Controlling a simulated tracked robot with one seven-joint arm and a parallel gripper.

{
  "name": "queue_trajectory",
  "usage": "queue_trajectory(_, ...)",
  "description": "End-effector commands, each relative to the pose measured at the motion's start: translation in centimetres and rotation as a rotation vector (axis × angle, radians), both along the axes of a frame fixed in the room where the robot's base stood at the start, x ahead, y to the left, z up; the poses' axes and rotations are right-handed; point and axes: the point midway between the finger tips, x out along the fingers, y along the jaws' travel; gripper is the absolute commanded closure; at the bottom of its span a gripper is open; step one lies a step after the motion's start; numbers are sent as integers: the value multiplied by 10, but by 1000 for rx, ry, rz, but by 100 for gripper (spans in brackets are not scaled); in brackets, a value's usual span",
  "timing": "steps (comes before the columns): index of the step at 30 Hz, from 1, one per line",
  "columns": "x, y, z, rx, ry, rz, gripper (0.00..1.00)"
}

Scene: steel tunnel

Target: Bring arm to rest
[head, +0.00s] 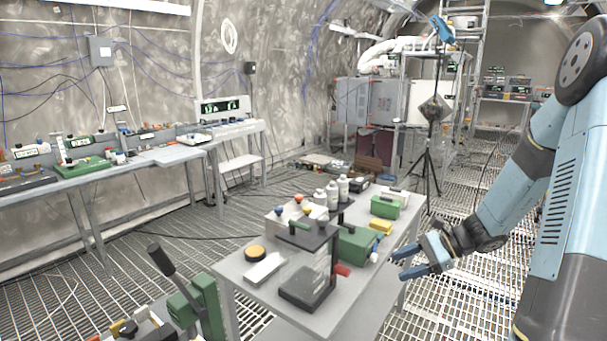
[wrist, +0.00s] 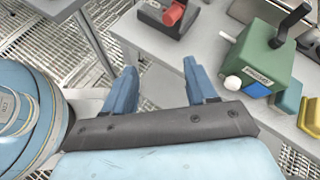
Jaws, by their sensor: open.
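My arm is light blue and comes in from the right of the head view, bent down toward the table. My gripper (head: 408,262) is at the right edge of the grey table (head: 236,273), with its blue fingers pointing left. In the wrist view my gripper (wrist: 160,85) has its two blue fingers spread apart with nothing between them. The fingertips lie near the table edge, apart from the things on it.
On the table stand a dark press-like stand (head: 308,288), a green box device (head: 355,246), white bottles (head: 343,188) and a yellow block (head: 380,226). A tripod (head: 428,165) stands behind. A long workbench (head: 150,160) runs along the left wall. Open grating floor (head: 470,305) lies right of the table.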

Motion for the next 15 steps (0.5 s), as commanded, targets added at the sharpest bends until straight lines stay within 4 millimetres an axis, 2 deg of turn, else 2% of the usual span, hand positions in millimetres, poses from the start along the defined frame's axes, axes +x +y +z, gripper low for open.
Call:
queue_trajectory(6, -25, 19, 33, -185, -104, 174, 43)
queue_trajectory(15, -61, 36, 76, -424, -256, 397, 43)
